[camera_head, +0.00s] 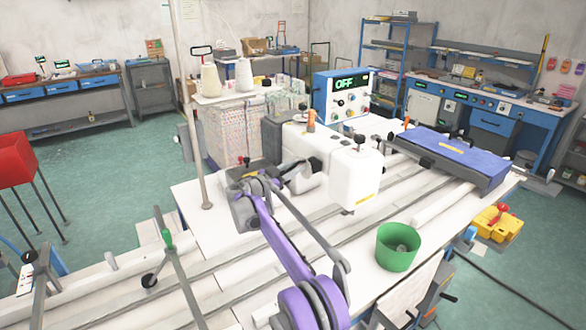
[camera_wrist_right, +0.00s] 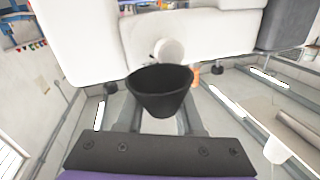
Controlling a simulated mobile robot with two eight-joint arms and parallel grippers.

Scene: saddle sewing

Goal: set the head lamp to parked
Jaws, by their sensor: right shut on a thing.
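The white sewing machine head (camera_head: 354,175) stands over the long white bench, and it also fills the top of the wrist view (camera_wrist_right: 90,40). A black cup-shaped shade, which looks like the head lamp (camera_wrist_right: 160,88), sits below the machine head in the wrist view. My right gripper (camera_head: 304,180) is beside the left side of the machine head, at the end of the purple arm. It is shut on the head lamp, and the shade covers its fingertips in the wrist view. My left gripper is not in view.
A green bin (camera_head: 397,248) stands at the bench's front edge. A blue padded box (camera_head: 450,155) lies to the right. A control box (camera_head: 341,95) reading OFF stands behind the machine. A pole (camera_head: 190,110) and thread cones (camera_head: 211,80) are at the back left.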

